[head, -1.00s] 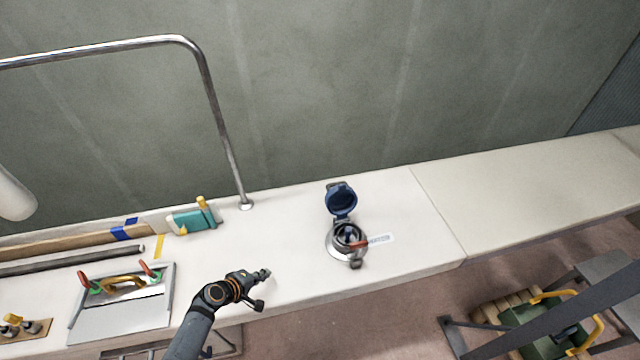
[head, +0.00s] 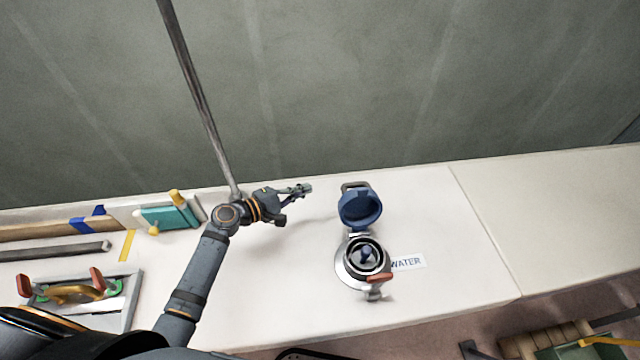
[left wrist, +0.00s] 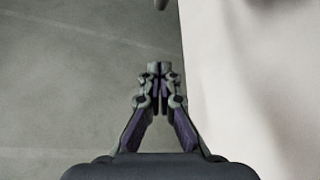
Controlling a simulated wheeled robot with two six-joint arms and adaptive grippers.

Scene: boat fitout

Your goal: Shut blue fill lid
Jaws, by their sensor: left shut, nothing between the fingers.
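The blue fill lid (head: 360,208) stands open, hinged up on the far side of the round metal fill fitting (head: 350,272) on the white deck. A small blue part (head: 367,254) shows inside the fitting's dark ring. A red-handled part (head: 380,278) lies at the ring's near right edge. My left gripper (head: 306,188) is shut and empty, left of the lid and apart from it, near the deck's far edge. In the left wrist view its closed fingers (left wrist: 158,70) show with nothing between them. My right gripper is not in view.
A WATER label (head: 408,262) lies right of the fitting. A metal rail (head: 205,110) rises just left of my left gripper. A teal block (head: 168,218) and a framed panel with red handles (head: 85,292) lie to the left. The deck right of the fitting is clear.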

